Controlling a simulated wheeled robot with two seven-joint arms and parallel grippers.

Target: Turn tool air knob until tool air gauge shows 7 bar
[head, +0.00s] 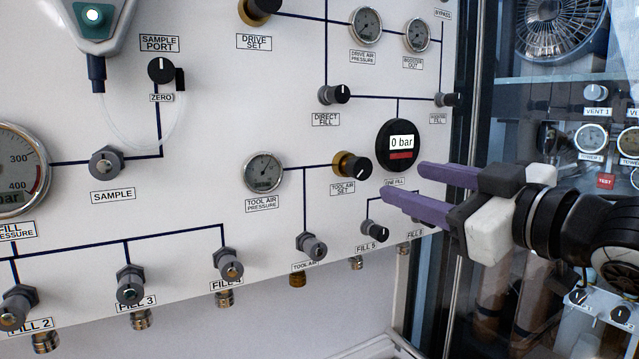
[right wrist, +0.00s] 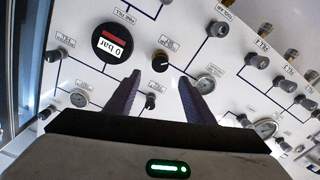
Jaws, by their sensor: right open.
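The tool air set knob (head: 352,165) is black with a white mark and a brass collar, on the white panel. It also shows in the right wrist view (right wrist: 160,61), beyond and between my finger lines. The tool air pressure gauge (head: 263,172) is a small round dial to its left; its needle is too small to read surely. The same gauge shows by a finger in the right wrist view (right wrist: 205,85). My right gripper (head: 405,180) is open and empty, with purple fingers pointing at the panel, to the right of the knob and apart from it. My left gripper is not in view.
A round black display (head: 401,147) reading 0 bar sits just above my right fingers. The direct fill knob (head: 335,94), fill 5 knob (head: 375,232) and tool air valve (head: 312,246) surround the tool air knob. A glass-fronted cabinet stands at right.

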